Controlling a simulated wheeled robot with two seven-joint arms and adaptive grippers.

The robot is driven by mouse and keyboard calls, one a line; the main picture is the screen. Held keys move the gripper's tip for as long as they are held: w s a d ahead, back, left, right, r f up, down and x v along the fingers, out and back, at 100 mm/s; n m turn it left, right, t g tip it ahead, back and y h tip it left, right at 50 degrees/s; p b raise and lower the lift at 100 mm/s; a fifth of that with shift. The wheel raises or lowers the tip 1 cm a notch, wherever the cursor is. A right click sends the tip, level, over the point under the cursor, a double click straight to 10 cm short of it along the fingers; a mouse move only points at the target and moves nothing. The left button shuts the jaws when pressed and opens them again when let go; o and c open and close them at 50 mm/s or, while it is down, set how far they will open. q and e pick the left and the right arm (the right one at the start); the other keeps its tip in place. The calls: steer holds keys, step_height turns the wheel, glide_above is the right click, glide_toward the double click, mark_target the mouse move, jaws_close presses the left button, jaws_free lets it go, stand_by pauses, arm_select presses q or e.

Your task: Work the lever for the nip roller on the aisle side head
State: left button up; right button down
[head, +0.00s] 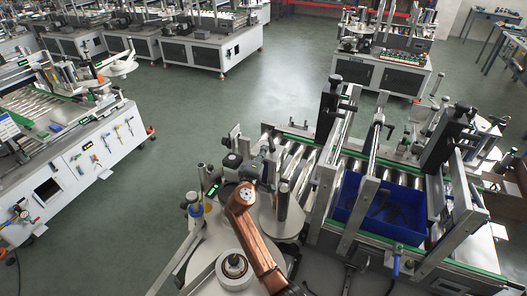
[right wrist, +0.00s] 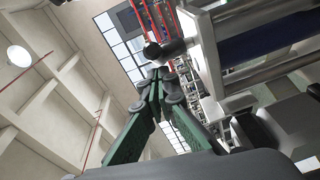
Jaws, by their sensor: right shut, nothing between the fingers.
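My right arm rises from the bottom of the head view, and its gripper (head: 262,158) is over the near labelling head, beside its rollers and posts. In the right wrist view the green fingers of my right gripper (right wrist: 160,74) are closed together with nothing between them. A dark round knob (right wrist: 152,50) on a short grey stem shows just beyond the fingertips; it looks like the lever's end, but I cannot tell whether the fingers touch it. In the head view the lever is not clear among the head's parts. My left gripper is not in view.
A blue crate (head: 347,196) sits on the roller conveyor to the right, under metal bars and posts. A white label reel (head: 233,278) lies near my arm. Another labeller (head: 85,160) stands at left. Green floor (head: 190,110) is free between the machines.

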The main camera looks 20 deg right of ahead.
arm_select(q)
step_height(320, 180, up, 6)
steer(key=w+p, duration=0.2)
steer(key=p, duration=0.3)
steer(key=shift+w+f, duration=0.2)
arm_select(e)
steer(key=s+d+n+t+y, duration=0.2)
steer(key=n+y, duration=0.1)
steer(key=shift+d+y, duration=0.1)
steer(key=shift+y, duration=0.2)
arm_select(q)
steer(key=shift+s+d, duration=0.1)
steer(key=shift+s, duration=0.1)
